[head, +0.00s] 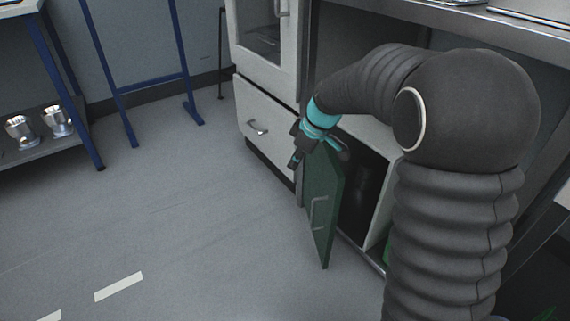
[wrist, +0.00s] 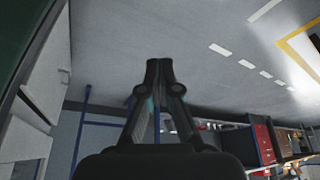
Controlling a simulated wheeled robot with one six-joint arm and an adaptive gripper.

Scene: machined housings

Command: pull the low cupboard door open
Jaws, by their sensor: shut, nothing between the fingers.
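The low cupboard door (head: 325,222) is dark green with a pale bar handle (head: 313,213). It stands swung well out from the cupboard (head: 383,217), and the dark inside shows to its right. My gripper (head: 294,162) is at the door's upper left in the head view, above the handle and apart from it. In the wrist view my gripper's fingers (wrist: 159,68) are together with nothing between them. A dark green surface at the top left corner of the wrist view looks like the door (wrist: 14,30). The head view does not settle whether my arm touches the door.
A white drawer unit (head: 262,118) stands left of the cupboard. A worktop (head: 440,14) runs above. A blue-legged shelf with metal housings (head: 57,121) is at the far left. The grey floor (head: 190,220) left of the door is clear.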

